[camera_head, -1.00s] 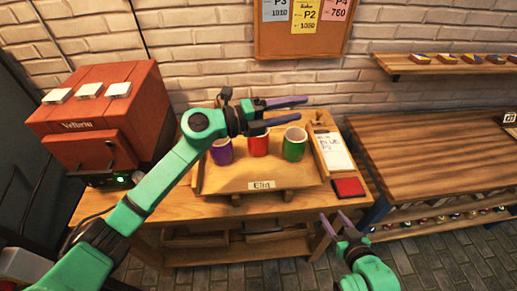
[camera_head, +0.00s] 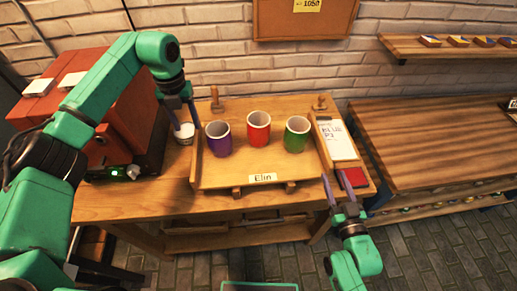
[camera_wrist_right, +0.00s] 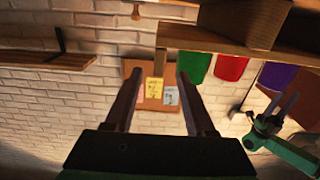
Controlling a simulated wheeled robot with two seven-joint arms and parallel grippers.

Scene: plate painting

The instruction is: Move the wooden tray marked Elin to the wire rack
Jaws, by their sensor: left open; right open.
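The wooden tray marked Elin (camera_head: 235,174) lies on the workbench and carries a purple cup (camera_head: 219,140), a red cup (camera_head: 258,134) and a green cup (camera_head: 295,135). Its name label (camera_head: 263,178) is at the front. My left gripper (camera_head: 183,124) is open, pointing down at the tray's left side; whether it touches the tray cannot be told. My right gripper (camera_head: 337,184) is open near the tray's right front corner. In the right wrist view, its fingers (camera_wrist_right: 153,85) have nothing between them, and the cups hang in at the upper right. I see no wire rack.
A red kiln-like box (camera_head: 130,135) stands left of the tray. A small white cup (camera_head: 185,134) is beside my left fingers. A clipboard (camera_head: 337,140) and a red pad (camera_head: 353,178) lie right of the tray. A wooden table (camera_head: 440,140) at the right has a clear top.

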